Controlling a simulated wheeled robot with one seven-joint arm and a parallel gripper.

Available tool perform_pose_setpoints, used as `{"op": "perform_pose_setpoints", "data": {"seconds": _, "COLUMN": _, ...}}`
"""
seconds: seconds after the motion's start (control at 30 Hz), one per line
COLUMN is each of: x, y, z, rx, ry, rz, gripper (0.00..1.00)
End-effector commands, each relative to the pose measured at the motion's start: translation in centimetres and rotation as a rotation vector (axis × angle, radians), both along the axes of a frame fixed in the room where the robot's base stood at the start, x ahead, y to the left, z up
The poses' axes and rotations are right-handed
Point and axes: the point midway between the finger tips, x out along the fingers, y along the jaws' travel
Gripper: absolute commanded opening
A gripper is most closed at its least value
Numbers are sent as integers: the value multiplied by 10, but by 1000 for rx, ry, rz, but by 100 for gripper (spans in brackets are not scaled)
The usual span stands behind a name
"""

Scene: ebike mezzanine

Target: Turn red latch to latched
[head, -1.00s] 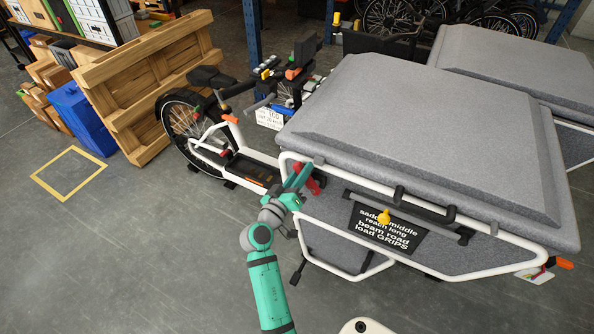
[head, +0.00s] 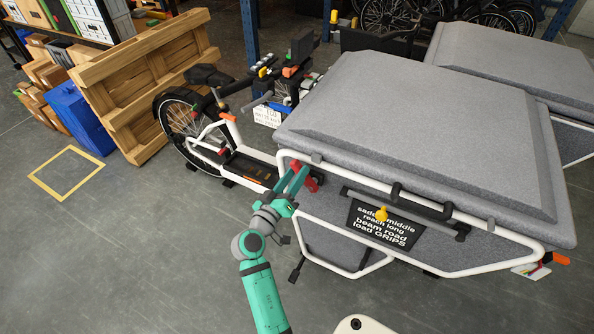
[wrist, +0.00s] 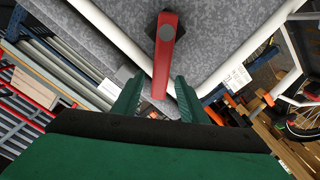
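The red latch (head: 312,184) is on the near left corner of the grey cargo box with the white tube frame. In the wrist view the red latch (wrist: 163,60) is a long bar with a grey round pivot near its top, and its lower end hangs down the picture. My green gripper (head: 297,178) is at the latch, just left of it in the head view. In the wrist view the fingers of my gripper (wrist: 157,92) are apart, with the bar's lower end between them in the picture. Gaps show on both sides. I cannot tell how deep the bar sits.
A yellow knob (head: 381,214) and a dark handle bar (head: 420,204) are on the box side, right of the latch. A black sign (head: 385,228) is below them. The bike's wheel (head: 188,130) is to the left. Open floor (head: 130,250) lies left of my arm.

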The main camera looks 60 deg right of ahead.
Motion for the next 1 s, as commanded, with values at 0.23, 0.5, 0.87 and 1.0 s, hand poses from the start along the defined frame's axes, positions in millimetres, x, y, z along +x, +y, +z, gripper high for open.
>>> {"op": "perform_pose_setpoints", "data": {"seconds": 0.23, "x": -6, "y": 31, "z": -1, "rx": 0, "ry": 1, "rz": -8, "gripper": 39}}
{"op": "perform_pose_setpoints", "data": {"seconds": 0.5, "x": -10, "y": 44, "z": -1, "rx": 1, "ry": 0, "rz": -15, "gripper": 39}}
{"op": "perform_pose_setpoints", "data": {"seconds": 0.87, "x": -8, "y": 45, "z": -2, "rx": 0, "ry": 21, "rz": -18, "gripper": 13}}
{"op": "perform_pose_setpoints", "data": {"seconds": 1.0, "x": 2, "y": 48, "z": -15, "rx": -11, "ry": 201, "rz": -44, "gripper": 0}}
